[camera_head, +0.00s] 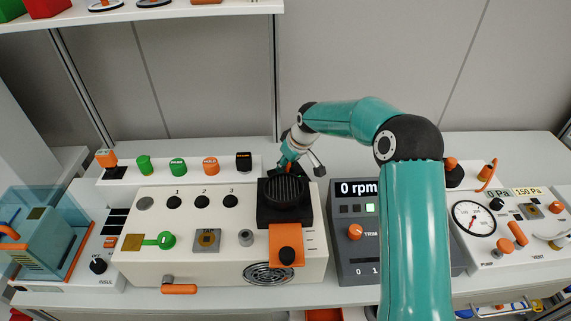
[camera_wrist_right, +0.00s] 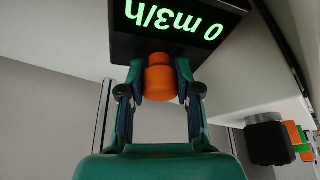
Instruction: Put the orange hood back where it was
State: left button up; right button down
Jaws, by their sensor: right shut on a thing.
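My right gripper (camera_head: 288,166) is at the back edge of a dark ribbed unit (camera_head: 284,196) on the cream console. In the right wrist view its fingers (camera_wrist_right: 158,92) are shut on an orange stepped, cap-like piece (camera_wrist_right: 158,78), right at a black housing (camera_wrist_right: 125,40). Whether the piece is attached or only touching I cannot tell. That housing carries a green "0 m3/h" readout, upside down here. In the head view my gripper and arm mostly hide the piece. Other orange caps stand on the rear rail: one at left (camera_head: 106,157), one among green caps (camera_head: 210,165). My left gripper is not in view.
A black cap (camera_head: 244,161) stands on the rail close left of my gripper. An orange plate with black knob (camera_head: 287,255) is in front of the dark unit. The "0 rpm" panel (camera_head: 357,188) and gauge console (camera_head: 474,217) lie right. My right arm crosses the bench.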

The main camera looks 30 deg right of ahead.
jog(key=c, duration=0.8)
grip_release()
jog(key=v, duration=1.2)
jog(key=shift+b, duration=0.45)
